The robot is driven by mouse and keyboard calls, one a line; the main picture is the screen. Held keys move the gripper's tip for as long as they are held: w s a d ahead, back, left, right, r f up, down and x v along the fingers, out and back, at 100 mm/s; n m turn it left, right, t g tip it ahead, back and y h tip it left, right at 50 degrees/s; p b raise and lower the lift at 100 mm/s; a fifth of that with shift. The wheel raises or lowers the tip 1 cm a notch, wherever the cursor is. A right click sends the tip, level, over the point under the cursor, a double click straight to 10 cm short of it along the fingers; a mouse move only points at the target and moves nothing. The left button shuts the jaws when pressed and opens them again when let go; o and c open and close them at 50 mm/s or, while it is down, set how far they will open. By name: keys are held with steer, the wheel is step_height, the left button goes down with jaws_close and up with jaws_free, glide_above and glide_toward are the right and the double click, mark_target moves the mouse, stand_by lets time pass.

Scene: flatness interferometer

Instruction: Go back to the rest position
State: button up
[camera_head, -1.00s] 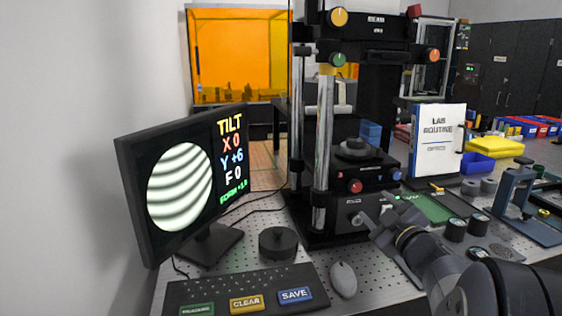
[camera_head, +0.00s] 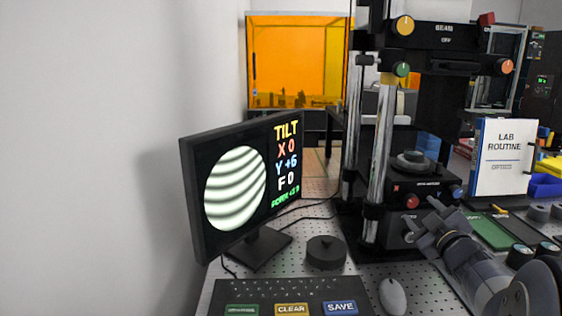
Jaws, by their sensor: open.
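My gripper (camera_head: 424,226) is at the lower right, in front of the base of the black interferometer (camera_head: 400,140). It is open, and I see nothing between its fingers. Its fingertips appear close to the interferometer's front knobs, but I cannot tell whether they touch. The red X knob (camera_head: 411,202) and the blue Y knob (camera_head: 456,191) show just above it. The monitor (camera_head: 240,188) at the left shows curved fringes and the text TILT X 0, Y +6, F 0.
A keyboard (camera_head: 255,292), a mouse (camera_head: 393,296) and a round black puck (camera_head: 326,252) lie on the perforated table. A white LAB ROUTINE sign (camera_head: 504,157) stands at the right. An orange enclosure (camera_head: 298,60) is behind. A bare wall (camera_head: 90,150) fills the left.

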mark_target(413, 203)
steer(key=w, duration=0.5)
steer(key=shift+a, duration=0.1)
steer(key=shift+m+p, duration=0.3)
steer(key=shift+p, duration=0.05)
steer(key=shift+s, duration=0.1)
